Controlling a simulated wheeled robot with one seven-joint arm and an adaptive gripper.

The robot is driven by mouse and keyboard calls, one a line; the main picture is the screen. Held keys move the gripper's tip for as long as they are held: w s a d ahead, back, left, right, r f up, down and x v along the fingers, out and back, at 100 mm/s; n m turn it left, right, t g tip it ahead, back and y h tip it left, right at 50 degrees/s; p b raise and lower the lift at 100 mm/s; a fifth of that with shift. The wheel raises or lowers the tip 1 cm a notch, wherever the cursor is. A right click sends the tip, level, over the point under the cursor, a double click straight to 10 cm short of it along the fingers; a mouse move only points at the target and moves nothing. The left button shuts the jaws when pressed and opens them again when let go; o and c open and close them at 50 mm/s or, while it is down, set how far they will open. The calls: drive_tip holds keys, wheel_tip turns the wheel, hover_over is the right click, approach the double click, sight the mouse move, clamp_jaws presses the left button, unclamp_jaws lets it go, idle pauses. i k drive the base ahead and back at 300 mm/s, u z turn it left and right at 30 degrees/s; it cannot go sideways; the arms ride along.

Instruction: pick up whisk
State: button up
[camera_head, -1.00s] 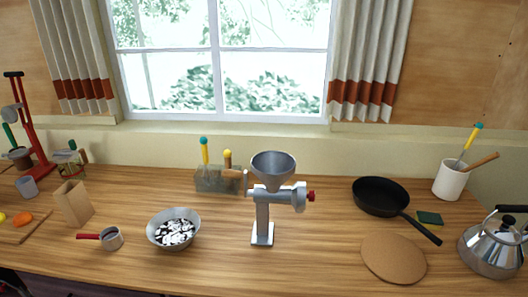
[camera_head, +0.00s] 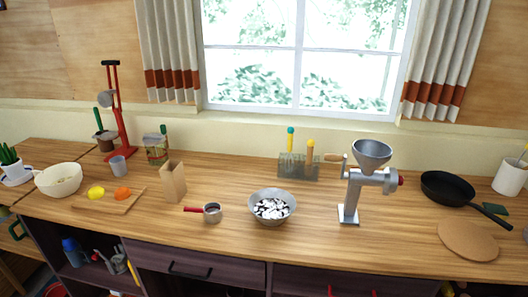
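I cannot make out a whisk for certain. A yellow-and-teal-handled utensil (camera_head: 291,139) and one with a wooden handle (camera_head: 310,150) stand in a grey block (camera_head: 297,166) below the window; their lower ends are hidden. A white crock (camera_head: 510,177) at the right edge holds a utensil (camera_head: 522,152) that is mostly cut off. Several small utensils (camera_head: 117,261) show in the open shelf under the counter at left, too small to tell apart. My gripper is not in view.

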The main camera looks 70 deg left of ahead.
sight(290, 130)
drive_tip(key=z, duration=0.05)
drive_tip(key=k, duration=0.1)
drive_tip(key=u, duration=1.1)
